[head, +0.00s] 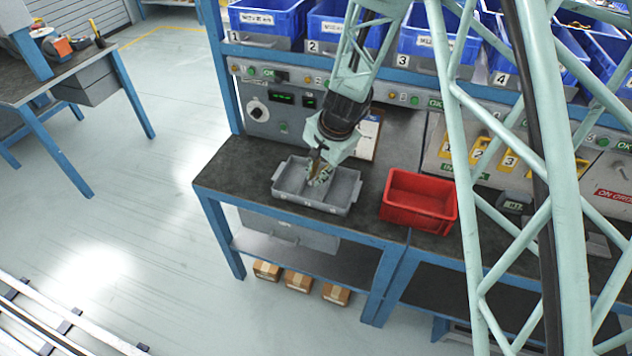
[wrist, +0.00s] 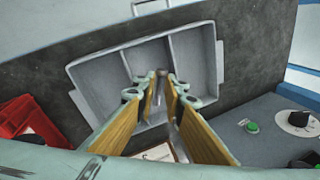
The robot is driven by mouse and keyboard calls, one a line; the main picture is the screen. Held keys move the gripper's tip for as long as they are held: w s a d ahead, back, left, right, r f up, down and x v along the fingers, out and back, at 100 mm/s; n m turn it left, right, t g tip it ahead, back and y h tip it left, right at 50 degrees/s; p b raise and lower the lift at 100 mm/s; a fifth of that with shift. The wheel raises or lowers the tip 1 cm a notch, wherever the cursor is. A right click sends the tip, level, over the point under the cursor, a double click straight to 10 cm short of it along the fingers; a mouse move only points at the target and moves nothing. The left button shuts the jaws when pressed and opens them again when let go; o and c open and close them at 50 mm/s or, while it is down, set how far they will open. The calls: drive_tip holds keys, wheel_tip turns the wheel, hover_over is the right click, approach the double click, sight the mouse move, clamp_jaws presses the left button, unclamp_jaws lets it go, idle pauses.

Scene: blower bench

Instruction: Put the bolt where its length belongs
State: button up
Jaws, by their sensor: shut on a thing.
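A grey divided tray (head: 305,202) lies on the dark bench top. In the wrist view the tray (wrist: 196,55) shows three compartments side by side, apparently empty where visible. My gripper (head: 319,176) points down over the tray's middle. In the wrist view my gripper's (wrist: 160,88) fingertips are close together around a thin grey piece, the bolt (wrist: 161,76). It is small and mostly hidden by the fingers, so its length is hard to tell. Its end lies over the middle compartment in that view; I cannot tell whether it touches the floor.
A red bin (head: 415,214) stands right of the tray. Behind the tray is a control panel (head: 262,112) with knobs and lights, and a clipboard (head: 368,136). Blue bins (head: 262,18) line the shelf above. Bare bench top lies left of the tray.

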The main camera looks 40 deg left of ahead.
sight(314, 189)
drive_tip(key=shift+w+a, duration=0.1)
drive_tip(key=shift+a, duration=0.05)
drive_tip(key=shift+f+b, duration=0.7)
drive_tip(key=shift+f, duration=1.05)
drive_tip(key=shift+f, duration=0.15)
drive_tip(key=o, duration=0.4)
drive_tip(key=shift+c, duration=0.2)
drive_tip(key=shift+o, duration=0.5)
